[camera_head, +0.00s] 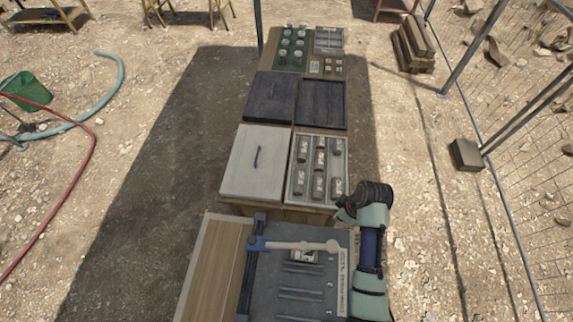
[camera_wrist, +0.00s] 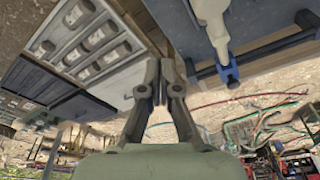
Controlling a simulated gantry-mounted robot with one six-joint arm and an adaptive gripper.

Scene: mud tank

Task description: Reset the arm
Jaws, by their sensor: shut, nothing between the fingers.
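My arm (camera_head: 370,250) is folded at the right side of the near work surface in the head view. My gripper (camera_head: 345,211) is small there, beside the front right corner of the sample tray (camera_head: 289,193), and its fingers are hard to make out. In the wrist view my gripper (camera_wrist: 160,72) points away from the camera, with its two dark fingers together and nothing between them. The sample tray also shows at the upper left of the wrist view (camera_wrist: 112,80), apart from the fingers.
A pale rod (camera_head: 300,246) with a blue clamp (camera_head: 256,243) lies across the grey panel (camera_head: 275,306). Behind are a white lid (camera_head: 254,180), a dark tray (camera_head: 321,124) and a green tray (camera_head: 280,64) with several bottles. A wire fence (camera_head: 512,118) stands at right.

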